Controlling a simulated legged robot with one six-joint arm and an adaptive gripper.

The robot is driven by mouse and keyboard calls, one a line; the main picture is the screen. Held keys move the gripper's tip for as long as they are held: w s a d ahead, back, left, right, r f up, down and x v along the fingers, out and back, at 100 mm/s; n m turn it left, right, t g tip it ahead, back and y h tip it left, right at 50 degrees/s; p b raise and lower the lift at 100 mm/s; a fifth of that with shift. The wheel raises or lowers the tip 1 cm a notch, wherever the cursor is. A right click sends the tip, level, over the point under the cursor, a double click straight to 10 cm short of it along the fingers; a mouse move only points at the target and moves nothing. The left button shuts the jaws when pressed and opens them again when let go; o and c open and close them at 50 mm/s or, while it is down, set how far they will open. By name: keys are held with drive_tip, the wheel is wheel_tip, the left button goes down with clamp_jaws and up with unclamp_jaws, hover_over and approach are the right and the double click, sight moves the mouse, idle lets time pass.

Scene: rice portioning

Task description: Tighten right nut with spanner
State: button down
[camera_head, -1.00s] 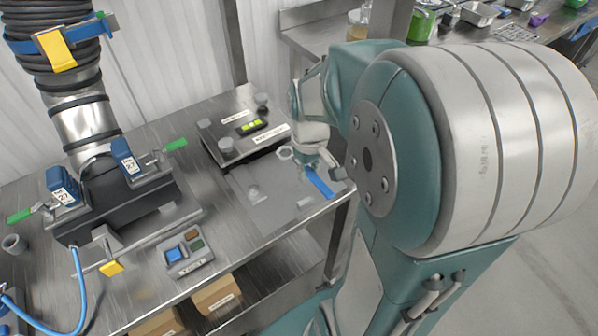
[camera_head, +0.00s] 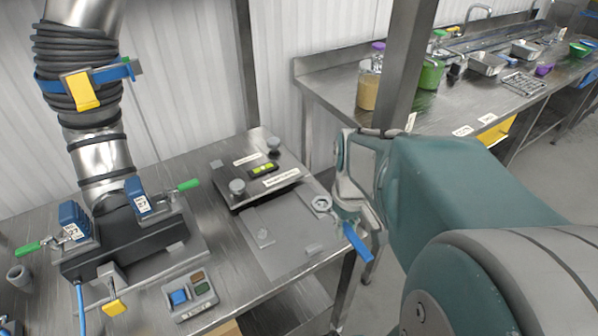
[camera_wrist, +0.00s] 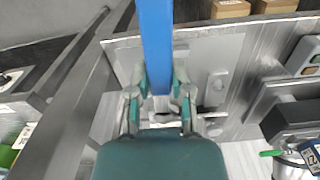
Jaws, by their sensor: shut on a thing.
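My gripper (camera_head: 346,214) is shut on the spanner. The spanner's blue handle (camera_head: 357,242) points down and right, past the table's right edge, and its grey ring head (camera_head: 321,204) sticks out to the left over the grey mat. In the wrist view my gripper (camera_wrist: 160,104) grips the spanner below its blue handle (camera_wrist: 156,45). A metal plate (camera_head: 290,180) on the table carries two round nuts: the left nut (camera_head: 237,187) at its near left and the right nut (camera_head: 273,145) at its far right. The spanner is apart from both nuts.
A yellow-green spirit level (camera_head: 262,169) lies on the plate between the nuts. The grey mat (camera_head: 285,240) lies in front. A black clamp fixture (camera_head: 125,235) with a ribbed duct and a button box (camera_head: 190,296) stand left. A metal post (camera_head: 400,80) rises behind my arm.

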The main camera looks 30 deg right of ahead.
drive_tip(key=shift+w+a+f+m, duration=0.15)
drive_tip(key=shift+w+f+m, duration=1.65)
drive_tip(key=shift+w+f, duration=0.6)
drive_tip(key=shift+w+a+f+m, duration=0.15)
drive_tip(key=shift+w+f+m, duration=1.65)
drive_tip(key=shift+w+f, duration=0.55)
drive_tip(key=shift+w+f, duration=0.1)
drive_tip(key=shift+f, duration=0.65)
drive_tip(key=shift+w+a+m, duration=0.5)
drive_tip(key=shift+m, duration=0.4)
drive_tip(key=shift+w, duration=0.1)
drive_tip(key=shift+w+a+m, duration=0.4)
drive_tip(key=shift+w+m, duration=0.1)
drive_tip(key=shift+m, duration=0.4)
